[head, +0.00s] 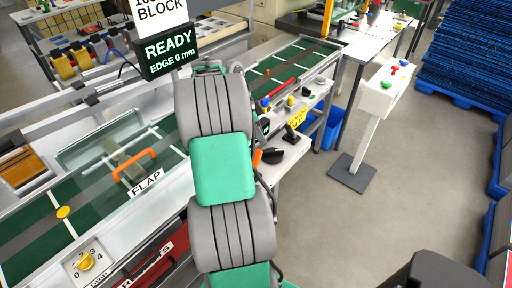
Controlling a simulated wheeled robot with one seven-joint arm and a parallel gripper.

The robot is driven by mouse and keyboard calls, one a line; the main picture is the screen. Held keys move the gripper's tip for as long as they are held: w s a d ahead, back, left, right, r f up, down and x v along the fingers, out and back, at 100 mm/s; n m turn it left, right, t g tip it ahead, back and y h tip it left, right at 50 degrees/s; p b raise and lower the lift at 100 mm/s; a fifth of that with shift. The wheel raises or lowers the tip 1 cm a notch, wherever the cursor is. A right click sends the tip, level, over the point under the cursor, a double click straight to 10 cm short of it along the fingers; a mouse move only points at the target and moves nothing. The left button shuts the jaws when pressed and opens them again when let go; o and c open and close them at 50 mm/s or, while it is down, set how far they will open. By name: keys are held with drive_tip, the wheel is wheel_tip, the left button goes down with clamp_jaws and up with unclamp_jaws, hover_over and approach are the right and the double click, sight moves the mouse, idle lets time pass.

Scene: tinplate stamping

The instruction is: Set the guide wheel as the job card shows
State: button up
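A yellow knob (86,262) sits on a white plate with numbers around it at the lower left; 0, 3 and 4 can be read. It may be the guide wheel, but no label says so. I cannot tell exactly where it points. A white sign (160,10) reading "BLOCK" is cut off by the top edge; I cannot tell if it is the job card. Below it a dark display (168,52) reads "READY EDGE 0 mm". My grey and green arm crosses the middle of the head view. My gripper is not visible.
A clear flap with an orange handle (133,166) and a "FLAP" label covers part of the green conveyor (26,246). A side shelf (283,160) holds small tools. A white pedestal (384,92) with coloured buttons stands right. The grey floor (340,225) is clear.

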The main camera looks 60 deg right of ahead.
sight(271, 148)
drive_tip(key=shift+s+d+f+m, duration=0.6)
drive_tip(key=shift+s+d+f, duration=0.15)
drive_tip(key=shift+f, duration=0.15)
drive_tip(key=p+x, duration=0.1)
drive_tip(key=x, duration=0.5)
drive_tip(key=shift+f, duration=0.35)
clamp_jaws()
